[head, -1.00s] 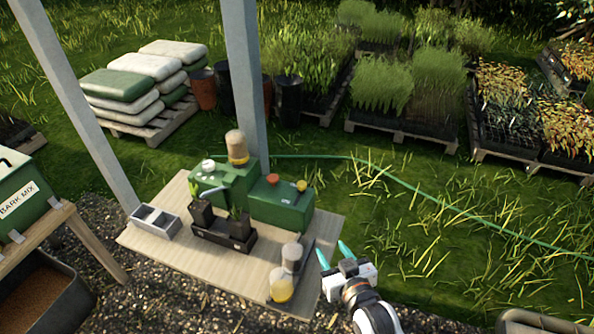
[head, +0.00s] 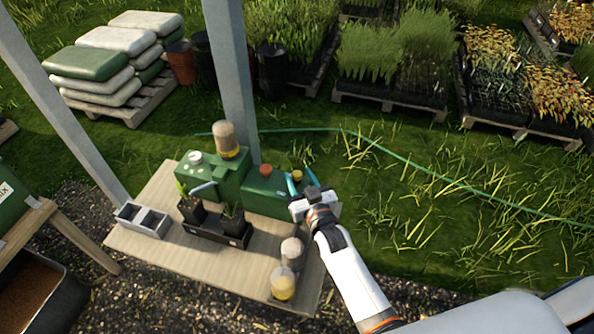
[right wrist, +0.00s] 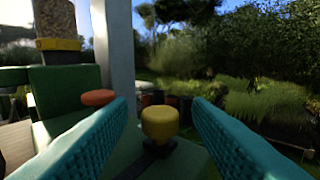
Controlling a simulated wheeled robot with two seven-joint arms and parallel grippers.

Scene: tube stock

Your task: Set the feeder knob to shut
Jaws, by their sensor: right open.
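The green feeder box (head: 262,200) stands at the back right of the wooden table. On its top are an orange knob (head: 265,170) and a yellow knob (head: 297,175). In the right wrist view the yellow knob (right wrist: 159,124) is a rounded cap on a dark base, and the orange knob (right wrist: 97,97) is to the left, partly behind a finger. My right gripper (head: 299,173) is open, its teal fingers on either side of the yellow knob with gaps to both. Which knob is the feeder's cannot be told. My left gripper is not in view.
A hopper with a tan jar (head: 225,140) stands left of the box. A black tray (head: 215,228) with potted seedlings, a grey divided box (head: 143,219) and two jars (head: 283,284) share the table (head: 180,262). A grey post (head: 232,80) rises behind.

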